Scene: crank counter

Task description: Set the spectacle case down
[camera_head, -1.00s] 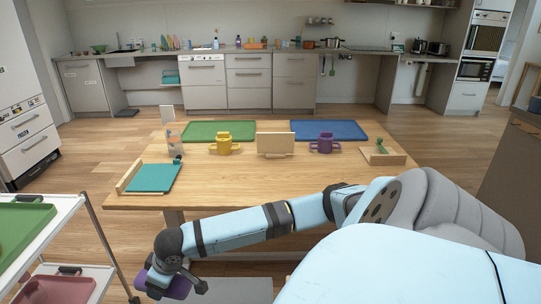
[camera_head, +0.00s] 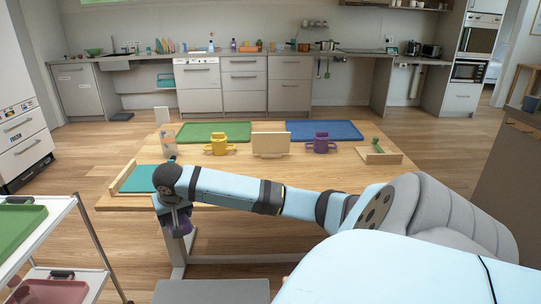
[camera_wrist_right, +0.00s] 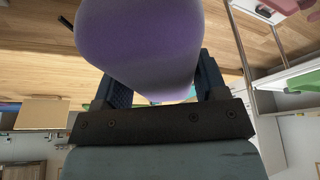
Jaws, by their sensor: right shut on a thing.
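The purple spectacle case (camera_head: 179,226) hangs in my right gripper (camera_head: 173,208) just off the front left edge of the wooden table (camera_head: 300,182). The gripper partly hides the case. In the right wrist view the case (camera_wrist_right: 145,45) fills the space between the two dark fingers, which are shut on it. My right arm reaches across the front of the table from the right. My left gripper is not in view.
A wooden tray with a teal mat (camera_head: 141,179) lies at the table's left, partly behind my gripper. A white cart (camera_head: 90,230) stands left.

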